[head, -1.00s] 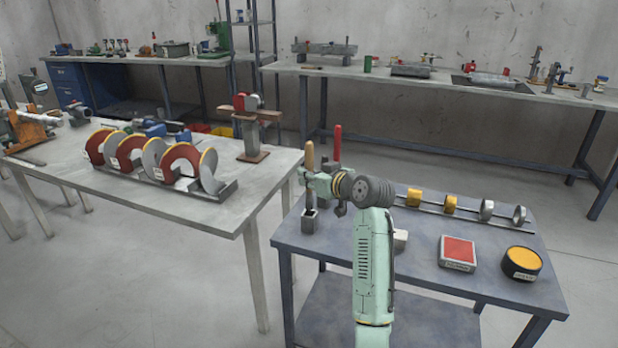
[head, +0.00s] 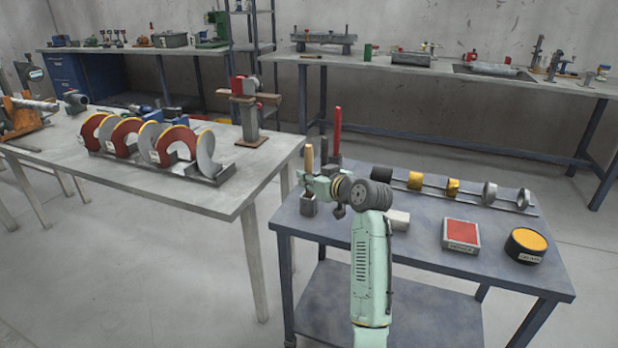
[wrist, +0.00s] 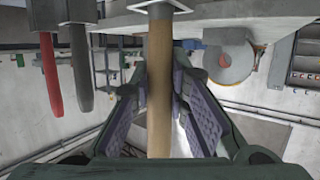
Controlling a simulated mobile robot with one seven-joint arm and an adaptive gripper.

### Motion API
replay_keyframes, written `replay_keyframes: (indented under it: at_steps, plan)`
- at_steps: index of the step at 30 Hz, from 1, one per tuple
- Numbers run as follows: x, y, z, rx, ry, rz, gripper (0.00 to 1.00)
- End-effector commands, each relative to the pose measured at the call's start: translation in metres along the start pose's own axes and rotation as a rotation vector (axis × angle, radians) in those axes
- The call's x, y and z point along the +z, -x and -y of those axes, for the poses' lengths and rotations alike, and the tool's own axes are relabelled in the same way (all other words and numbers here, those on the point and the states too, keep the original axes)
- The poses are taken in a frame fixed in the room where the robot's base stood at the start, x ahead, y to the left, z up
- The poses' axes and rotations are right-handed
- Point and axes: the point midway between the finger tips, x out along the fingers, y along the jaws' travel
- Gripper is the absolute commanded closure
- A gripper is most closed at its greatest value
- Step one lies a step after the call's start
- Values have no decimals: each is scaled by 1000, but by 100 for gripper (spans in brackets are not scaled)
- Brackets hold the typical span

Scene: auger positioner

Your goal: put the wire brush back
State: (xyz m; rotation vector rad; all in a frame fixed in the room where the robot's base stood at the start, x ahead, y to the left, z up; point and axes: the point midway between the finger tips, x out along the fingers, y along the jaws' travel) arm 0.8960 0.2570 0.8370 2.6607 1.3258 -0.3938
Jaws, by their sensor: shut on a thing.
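The wire brush shows as a wooden handle (head: 309,157), standing upright above a grey block-shaped holder (head: 309,207) at the left end of the blue-grey table. My gripper (head: 316,186) is shut on this handle, just above the holder. In the wrist view the handle (wrist: 159,85) runs between my finger pads (wrist: 160,110) to a square, pale-rimmed opening (wrist: 158,9). The brush's lower end is hidden, and I cannot tell how deep it sits.
A red-handled tool (head: 337,132) and a dark-handled one (head: 323,150) stand close behind my gripper. A rail with yellow and grey rings (head: 453,187), a red-topped box (head: 461,234) and a yellow-topped round tin (head: 526,244) are to the right.

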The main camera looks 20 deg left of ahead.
Motion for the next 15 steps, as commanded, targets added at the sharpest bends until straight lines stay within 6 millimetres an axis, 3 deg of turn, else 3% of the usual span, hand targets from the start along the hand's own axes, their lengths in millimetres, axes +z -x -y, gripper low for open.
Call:
replay_keyframes:
  at_steps: [15]
  plan:
    - [7,-2,0,0,-1,0,100]
